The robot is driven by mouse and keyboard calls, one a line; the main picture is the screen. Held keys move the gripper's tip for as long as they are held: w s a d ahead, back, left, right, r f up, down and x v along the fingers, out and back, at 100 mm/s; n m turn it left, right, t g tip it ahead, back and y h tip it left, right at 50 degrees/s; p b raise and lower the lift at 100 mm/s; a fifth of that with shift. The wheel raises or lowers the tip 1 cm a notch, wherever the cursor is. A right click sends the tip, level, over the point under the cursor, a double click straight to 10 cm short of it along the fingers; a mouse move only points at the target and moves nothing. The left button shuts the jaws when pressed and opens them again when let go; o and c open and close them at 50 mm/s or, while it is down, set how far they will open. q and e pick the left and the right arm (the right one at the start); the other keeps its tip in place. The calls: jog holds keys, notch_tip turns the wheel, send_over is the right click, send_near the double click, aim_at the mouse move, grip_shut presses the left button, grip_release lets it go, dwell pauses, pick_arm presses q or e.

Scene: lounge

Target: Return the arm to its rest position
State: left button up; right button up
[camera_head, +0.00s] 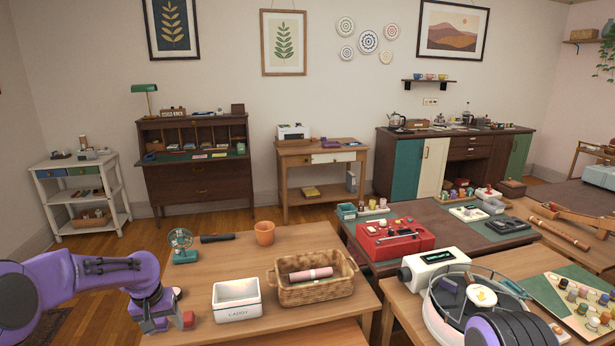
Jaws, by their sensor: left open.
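My left arm (85,270) is purple and comes in from the left, bent low over the front left of the near wooden table. My left gripper (168,316) hangs at the table's left front edge with its fingers apart. A small red piece (188,320) shows at its right side; I cannot tell whether it is a separate block or touches the finger. The gripper is left of the white caddy (237,309), with a gap between them. My right gripper does not show.
On the near table (330,238) are a wicker basket (325,292) holding a pink roll, a terracotta pot (264,233), a small teal fan (181,243) and a dark cylinder (217,238). A red case (396,240) sits on the dark table to the right.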

pick_arm(q)
jog(key=s+d+f+n+t, duration=0.2)
jog(key=s+d+f+t, duration=0.15)
jog(key=f, duration=0.35)
jog(key=s+d+f+n+t, duration=0.2)
jog(key=s+d+f, duration=0.1)
jog(key=s+f, duration=0.25)
jog(key=s+f+y, duration=0.1)
jog(key=s, duration=0.3)
jog(key=s+f+y, duration=0.1)
jog(key=s+f, duration=0.1)
jog(key=s, duration=0.3)
jog(key=s+f+g, duration=0.1)
jog(key=s+f, duration=0.1)
jog(key=s, duration=0.2)
jog(key=shift+s+a+n+y, duration=0.1)
jog(key=shift+s+n+y, duration=0.2)
jog(key=shift+s+y, duration=0.1)
jog(key=s+f+g+y, duration=0.1)
jog(key=s+g, duration=0.2)
jog(key=s, duration=1.5)
jog(key=shift+f+m, duration=0.2)
jog(key=shift+m, duration=0.2)
jog(key=shift+w, duration=0.1)
